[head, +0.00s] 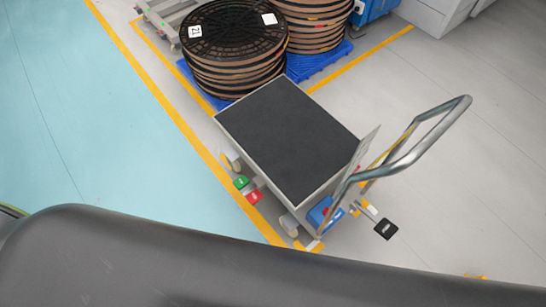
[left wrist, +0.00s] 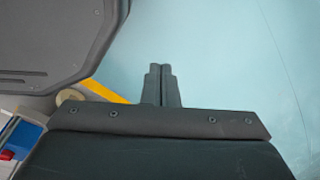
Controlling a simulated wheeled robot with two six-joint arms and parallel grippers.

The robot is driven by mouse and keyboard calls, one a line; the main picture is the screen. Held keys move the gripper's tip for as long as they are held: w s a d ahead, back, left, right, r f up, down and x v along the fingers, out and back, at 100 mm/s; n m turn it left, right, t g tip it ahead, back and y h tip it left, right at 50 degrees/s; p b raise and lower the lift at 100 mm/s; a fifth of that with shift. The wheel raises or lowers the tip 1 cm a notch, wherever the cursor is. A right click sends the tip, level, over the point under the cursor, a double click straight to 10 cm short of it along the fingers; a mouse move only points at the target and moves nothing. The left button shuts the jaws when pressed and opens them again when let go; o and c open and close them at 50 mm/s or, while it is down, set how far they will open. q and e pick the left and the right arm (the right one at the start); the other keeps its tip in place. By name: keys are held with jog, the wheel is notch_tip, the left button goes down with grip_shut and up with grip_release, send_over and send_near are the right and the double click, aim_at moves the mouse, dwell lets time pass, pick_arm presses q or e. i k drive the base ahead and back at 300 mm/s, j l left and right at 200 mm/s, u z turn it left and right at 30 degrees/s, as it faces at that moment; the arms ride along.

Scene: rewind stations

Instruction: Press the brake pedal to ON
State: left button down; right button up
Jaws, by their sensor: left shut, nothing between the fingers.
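A platform cart (head: 290,135) with a dark deck and a metal push handle (head: 430,135) stands in the head view. A green pedal (head: 240,182) and a red pedal (head: 254,197) stick out beside each other low on its left side. Their white lettering is too small to read. A black pedal (head: 386,229) with a pale mark lies low by the handle end. In the left wrist view my left gripper (left wrist: 161,68) is shut and empty, over pale blue floor, with no pedal at its fingertips. My right gripper is not in view.
Large cable reels (head: 235,45) stand on blue pallets (head: 318,62) behind the cart. A yellow floor line (head: 150,80) runs along the cart's left side. The pale blue floor (head: 70,110) to the left is clear. My dark arm fills the bottom of the head view.

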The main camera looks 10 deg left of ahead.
aim_at(249, 191)
jog(key=u, duration=0.7)
